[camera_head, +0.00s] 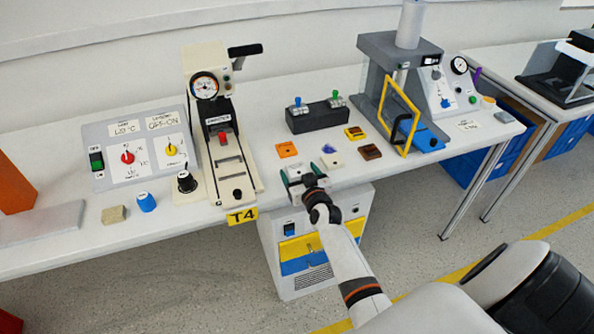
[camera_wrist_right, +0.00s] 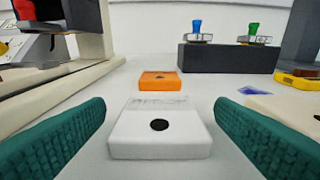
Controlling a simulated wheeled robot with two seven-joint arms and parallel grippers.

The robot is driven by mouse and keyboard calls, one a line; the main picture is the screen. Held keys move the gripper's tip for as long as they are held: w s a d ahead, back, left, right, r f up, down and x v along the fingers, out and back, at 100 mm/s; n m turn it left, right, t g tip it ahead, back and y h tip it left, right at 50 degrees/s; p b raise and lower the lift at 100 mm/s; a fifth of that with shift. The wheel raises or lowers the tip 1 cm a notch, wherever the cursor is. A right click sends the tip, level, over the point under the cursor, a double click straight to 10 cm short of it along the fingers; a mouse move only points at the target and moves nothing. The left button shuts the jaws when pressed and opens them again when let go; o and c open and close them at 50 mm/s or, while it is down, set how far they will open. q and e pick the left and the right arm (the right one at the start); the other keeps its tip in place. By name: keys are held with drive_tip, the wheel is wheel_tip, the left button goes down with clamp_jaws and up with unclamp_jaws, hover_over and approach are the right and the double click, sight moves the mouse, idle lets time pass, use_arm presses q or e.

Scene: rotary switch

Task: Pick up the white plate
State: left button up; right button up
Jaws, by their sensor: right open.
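The white plate (camera_wrist_right: 185,139) is a small flat block with a black round hole in its top, lying on the white table. In the right wrist view it sits between the green ridged fingers of my right gripper (camera_wrist_right: 161,112), with a gap on each side. In the head view the white plate (camera_head: 297,171) shows partly between the fingers of my right gripper (camera_head: 300,174), near the table's front edge. My right gripper is open and empty, low over the table. My left gripper is not in view.
An orange plate (camera_wrist_right: 159,80) lies behind the white one. A cream plate (camera_head: 331,161), a purple piece (camera_head: 328,148) and brown and yellow pieces lie to the right. The T4 device (camera_head: 227,150) stands left, and a black block with switches (camera_head: 318,117) stands behind.

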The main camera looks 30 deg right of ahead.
drive_tip(key=shift+w, duration=0.4)
drive_tip(key=shift+s, duration=0.1)
drive_tip(key=shift+c, duration=0.4)
drive_tip(key=c, duration=1)
